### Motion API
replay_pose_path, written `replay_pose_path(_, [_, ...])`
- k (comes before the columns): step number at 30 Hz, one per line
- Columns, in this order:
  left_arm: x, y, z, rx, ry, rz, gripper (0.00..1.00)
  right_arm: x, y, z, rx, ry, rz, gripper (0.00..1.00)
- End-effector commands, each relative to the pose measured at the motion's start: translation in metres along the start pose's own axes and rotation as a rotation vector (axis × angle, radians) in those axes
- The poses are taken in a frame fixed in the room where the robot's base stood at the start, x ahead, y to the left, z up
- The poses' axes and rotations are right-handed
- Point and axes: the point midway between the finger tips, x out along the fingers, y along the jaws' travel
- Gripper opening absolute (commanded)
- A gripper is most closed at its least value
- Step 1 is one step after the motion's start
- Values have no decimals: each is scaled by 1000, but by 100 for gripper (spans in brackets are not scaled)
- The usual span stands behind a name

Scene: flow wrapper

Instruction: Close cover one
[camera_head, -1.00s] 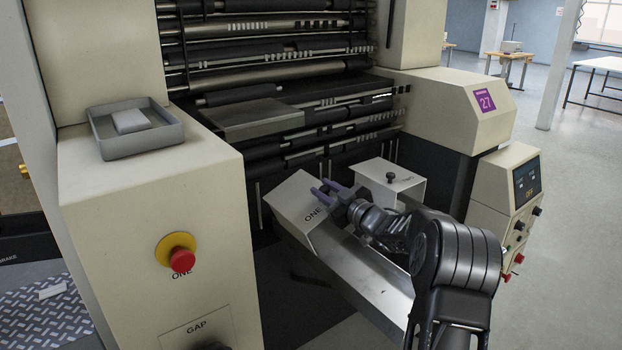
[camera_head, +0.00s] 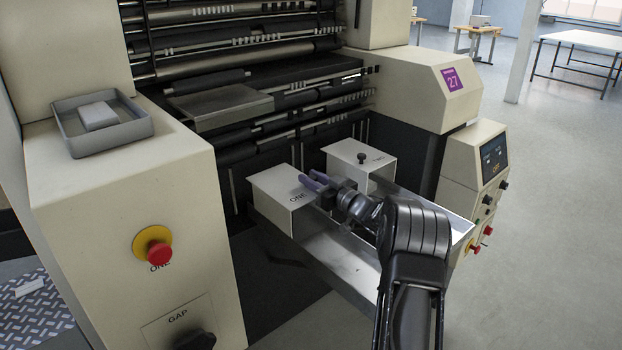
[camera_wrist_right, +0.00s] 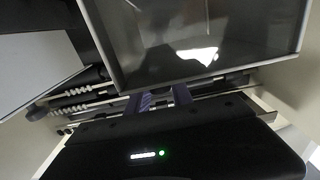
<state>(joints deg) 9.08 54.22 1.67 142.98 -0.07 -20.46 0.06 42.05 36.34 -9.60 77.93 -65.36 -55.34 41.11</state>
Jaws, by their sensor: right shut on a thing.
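Cover one (camera_head: 268,181) is a pale metal box-shaped lid marked ONE, at the near end of the machine's lower front. Its top looks about level, beside cover two (camera_head: 371,150), which has a black knob. My right gripper (camera_head: 313,181) has its purple fingers at the right part of cover one's top, shut on it. The fingers hide the held spot, so I cannot see a knob there. The right wrist view shows the purple fingers (camera_wrist_right: 165,97) against a dark framed surface. My left gripper is not in view.
A metal trough (camera_head: 345,265) runs below the covers under my right arm. A cream cabinet with a red button (camera_head: 158,253) and a grey tray (camera_head: 138,128) stands at left. A control panel (camera_head: 493,155) stands at right. Floor is open beyond it.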

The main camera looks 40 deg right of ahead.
Motion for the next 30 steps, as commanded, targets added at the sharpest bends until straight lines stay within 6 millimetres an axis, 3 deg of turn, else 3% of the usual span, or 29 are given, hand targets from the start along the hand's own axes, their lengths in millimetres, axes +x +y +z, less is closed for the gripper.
replay_pose_path(2, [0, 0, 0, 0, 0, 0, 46, -1, 2, 2, 1, -4, 6, 0])
replay_pose_path(3, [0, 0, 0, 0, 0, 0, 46, -1, 2, 2, 1, -4, 6, 28])
replay_pose_path(10, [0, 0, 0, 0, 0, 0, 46, -1, 1, 2, 0, -3, 4, 47])
replay_pose_path(20, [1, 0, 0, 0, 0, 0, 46, -4, 1, 2, 0, -3, 3, 47])
replay_pose_path(30, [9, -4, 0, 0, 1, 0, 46, -50, 2, 2, -1, -3, 5, 47])
